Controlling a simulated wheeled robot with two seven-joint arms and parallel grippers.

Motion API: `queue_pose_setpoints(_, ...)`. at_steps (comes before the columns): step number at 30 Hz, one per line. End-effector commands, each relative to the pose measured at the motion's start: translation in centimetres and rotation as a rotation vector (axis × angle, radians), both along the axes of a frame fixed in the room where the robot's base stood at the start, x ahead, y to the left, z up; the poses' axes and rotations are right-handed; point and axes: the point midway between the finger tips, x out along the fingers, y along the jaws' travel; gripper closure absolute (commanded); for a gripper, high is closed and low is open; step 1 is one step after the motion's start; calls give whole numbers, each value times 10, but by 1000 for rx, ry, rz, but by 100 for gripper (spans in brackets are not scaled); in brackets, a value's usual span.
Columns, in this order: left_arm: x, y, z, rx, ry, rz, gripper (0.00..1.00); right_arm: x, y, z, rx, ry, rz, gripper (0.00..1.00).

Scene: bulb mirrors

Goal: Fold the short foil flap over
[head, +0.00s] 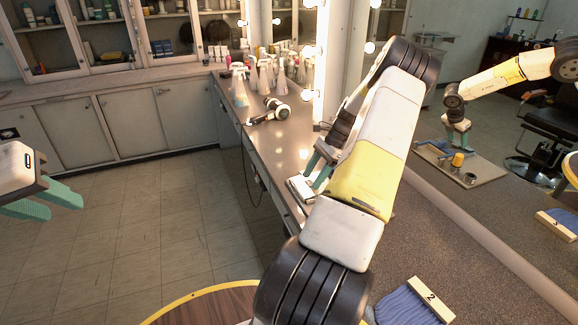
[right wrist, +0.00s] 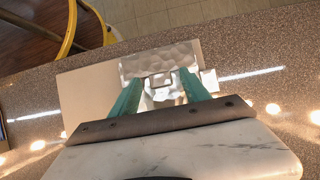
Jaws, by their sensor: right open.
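A crinkled silver foil sheet (right wrist: 158,60) lies in front of my right gripper (right wrist: 160,80) in the right wrist view, at the edge of a pale board (right wrist: 84,98). Smaller shiny foil folds show between the two green fingers. The fingers are apart, one on each side of these folds; I cannot tell whether they touch the foil. In the head view my right gripper (head: 319,165) is low over the counter, partly hidden by my own arm, with a pale, shiny piece (head: 301,189) under it. My left gripper (head: 50,202) is open and empty over the floor.
The speckled counter (head: 440,215) runs along a mirror, which reflects my arm and a tray with an orange-capped item (head: 458,160).

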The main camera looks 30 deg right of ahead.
Motion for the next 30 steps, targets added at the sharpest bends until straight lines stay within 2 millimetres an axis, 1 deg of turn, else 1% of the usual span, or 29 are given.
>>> queue_pose_setpoints(9,0,0,0,0,0,0,64,-2,-26,44,-5,-3,-1,45)
queue_pose_setpoints(12,0,0,0,0,0,0,64,-2,-32,55,-3,-2,-1,45)
queue_pose_setpoints(17,0,0,0,0,0,0,64,-3,-37,64,-1,-1,-2,45)
queue_pose_setpoints(24,0,0,0,0,0,0,64,-4,-37,65,-1,-1,0,45)
queue_pose_setpoints(26,0,0,0,0,0,0,64,-3,-37,65,-2,-2,2,55)
queue_pose_setpoints(27,0,0,0,0,0,0,64,-3,-35,66,-6,-4,12,63)
queue_pose_setpoints(29,0,0,0,0,0,0,64,0,-31,68,-23,-15,55,75)
queue_pose_setpoints(30,0,0,0,0,0,0,64,2,-25,70,-42,-27,104,83)
